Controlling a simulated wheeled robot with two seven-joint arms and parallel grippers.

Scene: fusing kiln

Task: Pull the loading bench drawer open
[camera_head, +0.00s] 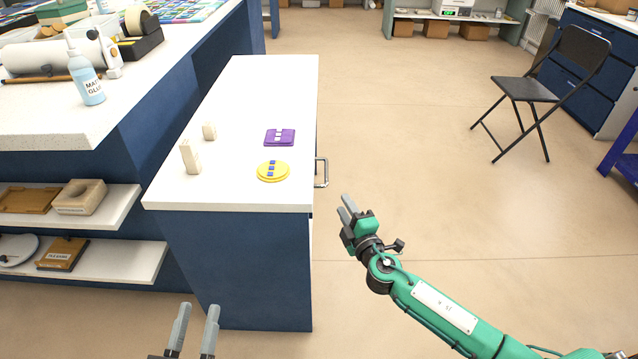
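The loading bench (245,105) has a white top and dark blue sides. A metal bar handle (322,172) sticks out from its right side, just below the top. The drawer front itself faces away and is hidden. My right gripper (346,208) is on the green arm, to the right of the bench and a little nearer than the handle, apart from it. Its two grey fingers look slightly parted, with nothing between them. My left gripper (196,326) is at the bottom edge, in front of the bench, with its fingers apart and empty.
A counter with a glue bottle (86,75) and shelves stands left. Open floor (420,130) lies right, with a black folding chair (535,90) beyond.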

